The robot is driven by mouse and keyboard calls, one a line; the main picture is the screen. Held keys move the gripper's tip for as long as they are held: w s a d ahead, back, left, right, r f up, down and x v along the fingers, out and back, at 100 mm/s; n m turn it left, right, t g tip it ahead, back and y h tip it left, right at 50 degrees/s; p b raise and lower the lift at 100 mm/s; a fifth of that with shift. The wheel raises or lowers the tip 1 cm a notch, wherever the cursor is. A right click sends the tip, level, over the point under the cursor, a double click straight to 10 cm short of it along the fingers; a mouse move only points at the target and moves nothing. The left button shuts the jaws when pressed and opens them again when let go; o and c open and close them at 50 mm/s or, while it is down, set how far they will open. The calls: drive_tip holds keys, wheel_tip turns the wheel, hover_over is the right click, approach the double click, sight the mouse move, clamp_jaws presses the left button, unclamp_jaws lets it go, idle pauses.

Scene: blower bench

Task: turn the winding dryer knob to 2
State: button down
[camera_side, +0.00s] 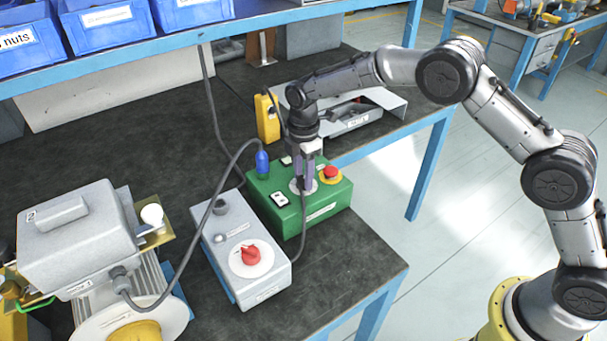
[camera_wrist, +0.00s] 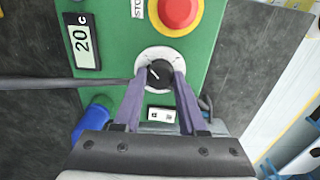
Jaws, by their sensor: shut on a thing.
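A green box (camera_side: 340,194) on the bench has a black knob (camera_wrist: 160,75) on a round white dial. In the wrist view, the knob's white line slants toward the upper left; the dial's marks are too small to read. My gripper (camera_side: 304,184) comes down from above. In the wrist view my gripper (camera_wrist: 159,78) has its two purple fingers on either side of the knob, shut on it. The box's display (camera_wrist: 85,40) reads 20 C. In the side view the fingers hide the knob. The box's front label is unreadable.
A red stop button (camera_side: 330,172) sits beside the dial. A blue plug (camera_side: 262,162) with a dark cable rises at the box's back left. A grey box (camera_side: 264,292) with a red knob (camera_side: 251,254) stands at left. A yellow device (camera_side: 267,118) stands behind.

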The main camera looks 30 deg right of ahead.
sight(303, 179)
drive_tip(key=shift+r, duration=0.15)
drive_tip(key=shift+c, duration=2.3)
unclamp_jaws()
wheel_tip(303, 179, up, 14)
